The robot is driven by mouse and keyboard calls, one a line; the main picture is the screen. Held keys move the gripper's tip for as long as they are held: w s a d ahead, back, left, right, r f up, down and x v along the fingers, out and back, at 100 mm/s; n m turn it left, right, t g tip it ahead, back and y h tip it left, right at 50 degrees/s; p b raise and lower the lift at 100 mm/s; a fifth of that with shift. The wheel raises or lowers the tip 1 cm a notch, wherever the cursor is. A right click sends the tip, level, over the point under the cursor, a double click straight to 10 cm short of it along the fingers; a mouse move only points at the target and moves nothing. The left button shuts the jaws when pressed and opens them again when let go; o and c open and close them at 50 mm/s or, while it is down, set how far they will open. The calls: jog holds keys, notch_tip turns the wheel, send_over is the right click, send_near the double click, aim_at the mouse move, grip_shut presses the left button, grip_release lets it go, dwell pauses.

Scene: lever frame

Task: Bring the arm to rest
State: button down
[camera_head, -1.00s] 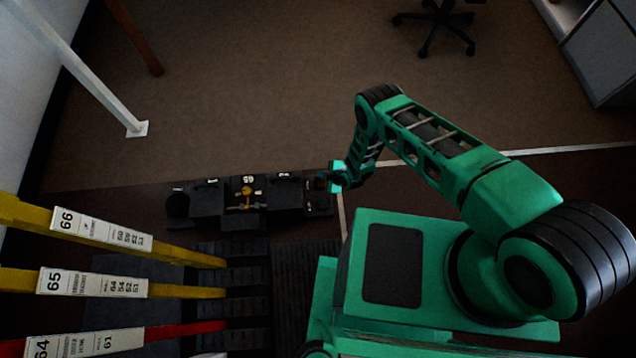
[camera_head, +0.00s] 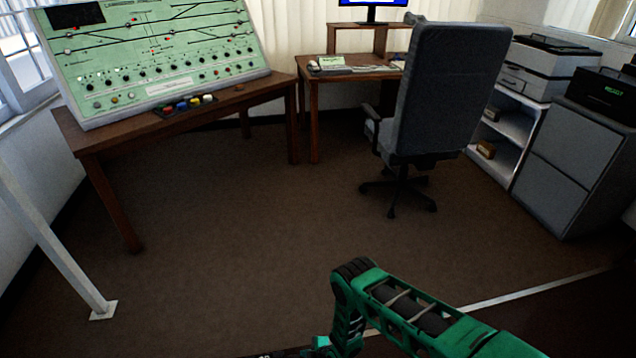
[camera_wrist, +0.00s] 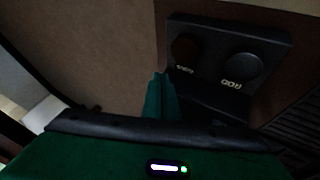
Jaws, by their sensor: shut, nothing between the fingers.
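My green arm shows at the bottom right of the head view, with its elbow bent and its lower end running off the bottom edge. In the wrist view my gripper (camera_wrist: 161,92) is shut, with its green fingers together and nothing between them. A dark box (camera_wrist: 228,62) with two round parts and pale lettering lies just beyond and to the right of the fingertips. I cannot tell whether the fingers touch it. The levers are out of the head view.
A green control panel (camera_head: 150,50) stands on a wooden desk (camera_head: 190,115) at the back left. An office chair (camera_head: 430,100) and grey cabinets (camera_head: 565,160) are at the right. A white post (camera_head: 60,250) stands at the left. The brown floor (camera_head: 250,220) between is clear.

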jog(key=w+d+r+m+h, duration=0.15)
jog(key=w+d+r, duration=0.35)
jog(key=w+r, duration=0.6)
jog(key=w+d+r+m+h, duration=0.1)
jog(key=w+d+r+m, duration=0.25)
jog(key=w+r, duration=0.7)
jog(key=d+r+m+h, duration=0.1)
jog(key=d+r+m, duration=0.1)
jog(key=d+r, duration=0.65)
jog(key=d+r+m+h, duration=0.15)
jog(key=d+r, duration=0.35)
jog(key=r, duration=0.7)
jog(key=d+r+m+h, duration=0.1)
jog(key=d+r+m, duration=0.1)
jog(key=d+r, duration=0.65)
jog(key=s+d+r+m+g+h, duration=0.1)
jog(key=s+d+r+m, duration=0.3)
jog(key=s+d+r, duration=0.6)
jog(key=s+d+r+m+g, duration=0.1)
jog(key=s+d+r+m, duration=0.4)
jog(key=s+r, duration=0.55)
jog(key=s+d+r+m+g, duration=0.1)
jog(key=s+r+m, duration=0.2)
jog(key=s, duration=1)
jog(key=s+d+r+m+g+y, duration=0.1)
jog(key=s+r+m, duration=0.3)
jog(key=s, duration=1)
notch_tip(320, 180, up, 2)
jog(key=shift+s+d+r, duration=0.2)
jog(key=shift+d, duration=0.45)
